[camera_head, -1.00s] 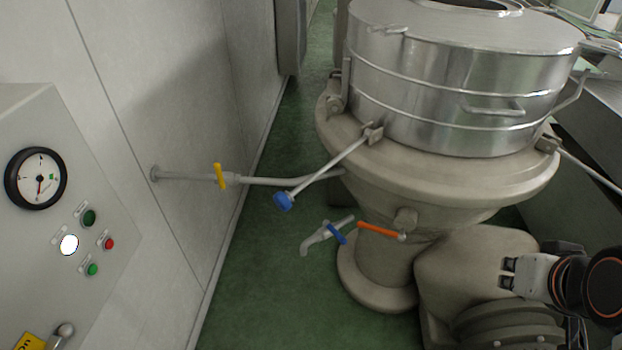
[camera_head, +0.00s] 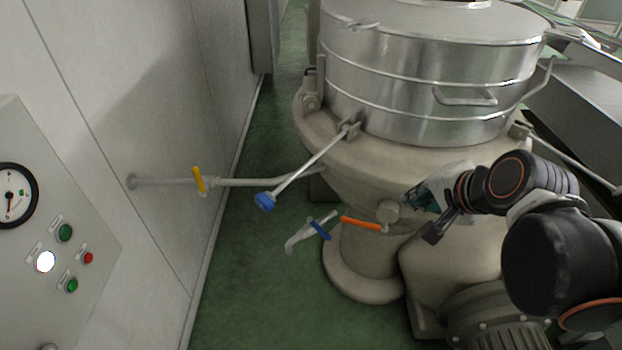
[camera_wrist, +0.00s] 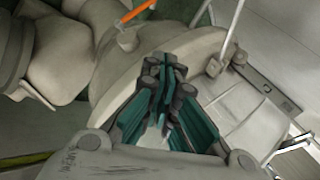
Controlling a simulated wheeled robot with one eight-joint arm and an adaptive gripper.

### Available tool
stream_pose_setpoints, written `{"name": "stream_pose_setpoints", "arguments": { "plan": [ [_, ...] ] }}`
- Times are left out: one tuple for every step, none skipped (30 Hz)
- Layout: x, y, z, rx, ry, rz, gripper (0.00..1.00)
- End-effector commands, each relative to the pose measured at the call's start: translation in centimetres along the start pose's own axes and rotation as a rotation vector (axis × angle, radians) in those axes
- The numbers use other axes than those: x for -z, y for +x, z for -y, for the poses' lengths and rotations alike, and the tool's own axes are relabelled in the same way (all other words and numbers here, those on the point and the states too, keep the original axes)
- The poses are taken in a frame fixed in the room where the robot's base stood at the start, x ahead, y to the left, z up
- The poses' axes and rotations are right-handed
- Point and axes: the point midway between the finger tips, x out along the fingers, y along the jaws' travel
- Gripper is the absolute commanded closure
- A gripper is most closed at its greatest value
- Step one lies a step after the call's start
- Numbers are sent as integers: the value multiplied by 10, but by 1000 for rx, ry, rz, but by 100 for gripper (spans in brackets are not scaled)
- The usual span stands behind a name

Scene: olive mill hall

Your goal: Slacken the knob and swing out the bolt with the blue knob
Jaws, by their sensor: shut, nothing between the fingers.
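In the head view the bolt (camera_head: 308,163) is a thin pale rod. It slants down and left from a bracket (camera_head: 350,129) on the vessel's rim, pointing away from the steel drum. The blue knob (camera_head: 264,201) is at its outer end, over the floor. My gripper (camera_head: 417,199) is to the right of the knob and lower than the bracket, apart from both, in front of the vessel's beige body. In the wrist view my gripper (camera_wrist: 165,72) is shut and empty. A pale rod (camera_wrist: 235,28) shows there, its outer end out of frame.
A pipe with a yellow handle (camera_head: 199,180) runs from the wall behind the bolt. A blue-handled tap (camera_head: 319,229) and an orange lever (camera_head: 361,223) are below. A control panel (camera_head: 50,230) stands at left. Green floor (camera_head: 250,290) lies clear between wall and vessel.

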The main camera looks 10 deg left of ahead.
Motion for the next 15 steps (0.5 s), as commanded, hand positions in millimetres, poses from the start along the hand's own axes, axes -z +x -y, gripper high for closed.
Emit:
{"name": "stream_pose_setpoints", "arguments": {
  "plan": [
    [-1,13,13,27,84,23,100],
    [-3,20,20,43,139,37,100],
    [-4,30,29,63,214,56,100],
    [-6,37,35,76,269,72,100],
    [-8,44,41,89,325,90,100],
    [-11,54,49,105,400,113,100],
    [-13,61,55,115,455,132,100],
    [-15,68,60,125,512,150,100],
    [-18,78,68,137,586,177,100],
    [-21,85,73,146,642,197,100],
    [-24,93,78,153,700,219,100],
    [-29,105,81,158,782,250,100],
    [-35,115,81,159,847,276,100],
    [-42,125,79,158,915,304,100],
    [-52,138,76,152,1008,342,100]
  ]
}}
